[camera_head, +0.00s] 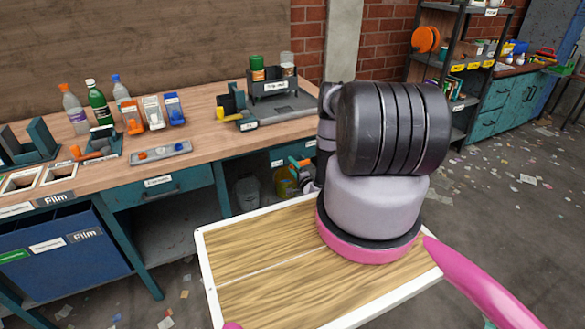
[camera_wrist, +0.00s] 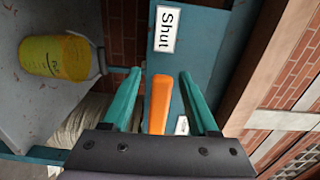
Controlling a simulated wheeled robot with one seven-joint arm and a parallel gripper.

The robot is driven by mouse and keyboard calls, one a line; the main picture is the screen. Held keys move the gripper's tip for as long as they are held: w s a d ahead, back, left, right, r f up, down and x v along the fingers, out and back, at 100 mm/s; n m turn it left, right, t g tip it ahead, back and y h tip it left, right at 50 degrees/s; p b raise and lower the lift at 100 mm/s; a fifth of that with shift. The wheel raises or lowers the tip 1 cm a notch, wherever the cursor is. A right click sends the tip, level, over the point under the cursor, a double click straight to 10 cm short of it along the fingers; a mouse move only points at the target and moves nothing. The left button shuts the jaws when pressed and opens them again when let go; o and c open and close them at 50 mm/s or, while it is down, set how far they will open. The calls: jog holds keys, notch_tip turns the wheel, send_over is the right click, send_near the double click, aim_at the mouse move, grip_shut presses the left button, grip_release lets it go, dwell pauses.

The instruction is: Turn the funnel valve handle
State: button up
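The orange valve handle (camera_wrist: 160,104) shows in the wrist view as a straight bar against a teal panel. A white label reading "Shut" (camera_wrist: 166,30) is on the panel beyond the handle's tip. My gripper (camera_wrist: 160,73) is open, with its two teal fingers on either side of the handle. A gap shows between the handle and each finger. The handle's near end is hidden by the gripper body. In the head view my gripper is mostly hidden behind my arm, by the bench front; a small bit of orange (camera_head: 305,162) shows there. The funnel itself cannot be made out.
A yellow bucket (camera_wrist: 55,57) stands under the bench; it also shows in the head view (camera_head: 286,185). A grey bin (camera_head: 250,193) is beside it. The wooden bench (camera_head: 205,125) carries bottles, trays and a black caddy (camera_head: 273,84). A shelf rack (camera_head: 465,60) stands at the right.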

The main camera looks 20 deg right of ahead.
jog(key=s, duration=1)
jog(key=shift+s+d, duration=0.15)
jog(key=shift+s, duration=0.25)
